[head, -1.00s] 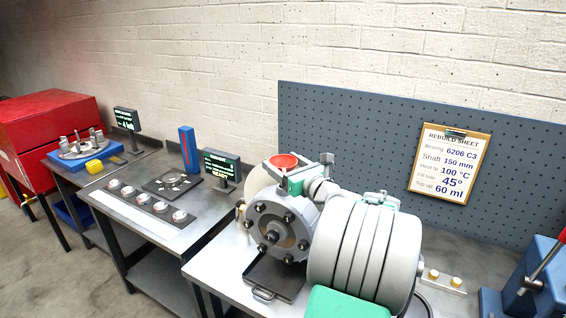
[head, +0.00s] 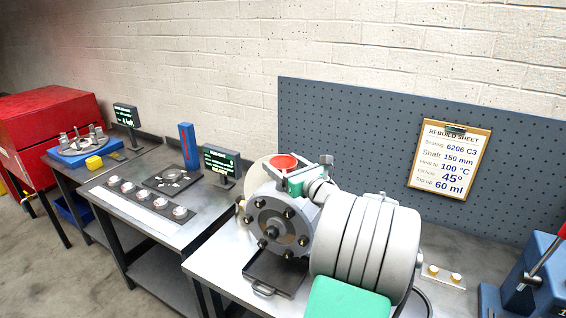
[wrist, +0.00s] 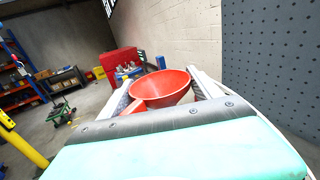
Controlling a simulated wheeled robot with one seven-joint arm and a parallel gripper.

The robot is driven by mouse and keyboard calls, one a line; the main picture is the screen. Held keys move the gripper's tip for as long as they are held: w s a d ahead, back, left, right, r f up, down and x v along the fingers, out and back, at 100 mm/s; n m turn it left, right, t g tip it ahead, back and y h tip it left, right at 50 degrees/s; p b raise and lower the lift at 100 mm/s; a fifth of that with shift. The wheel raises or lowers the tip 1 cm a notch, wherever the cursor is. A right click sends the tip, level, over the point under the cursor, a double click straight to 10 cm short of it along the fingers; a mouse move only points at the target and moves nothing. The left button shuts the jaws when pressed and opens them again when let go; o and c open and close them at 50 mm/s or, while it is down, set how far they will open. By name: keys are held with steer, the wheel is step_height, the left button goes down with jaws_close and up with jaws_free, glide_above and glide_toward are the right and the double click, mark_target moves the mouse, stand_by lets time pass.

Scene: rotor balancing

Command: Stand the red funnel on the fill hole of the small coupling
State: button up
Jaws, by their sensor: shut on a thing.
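The red funnel (head: 285,162) is above the small coupling (head: 272,226), a grey round housing with dark bolts on its face. My gripper (head: 293,182) is shut on the funnel, which sits wide mouth up and looks about upright. In the wrist view the funnel (wrist: 160,88) lies between my two fingers (wrist: 163,90), its red handle toward me. The funnel's spout and the fill hole are hidden, so I cannot tell whether they touch.
A dark drip tray (head: 274,272) lies in front of the coupling on the bench. A rebuild sheet (head: 449,160) hangs on the blue pegboard (head: 340,125). A steel table (head: 150,228) with a blue block (head: 188,146) and a small display (head: 220,163) stands left.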

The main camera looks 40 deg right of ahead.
steer(key=shift+f, duration=0.8)
steer(key=o, duration=1.4)
steer(key=shift+r, duration=0.1)
steer(key=shift+c, duration=0.8)
steer(key=shift+o, duration=0.4)
steer(key=shift+d, duration=0.1)
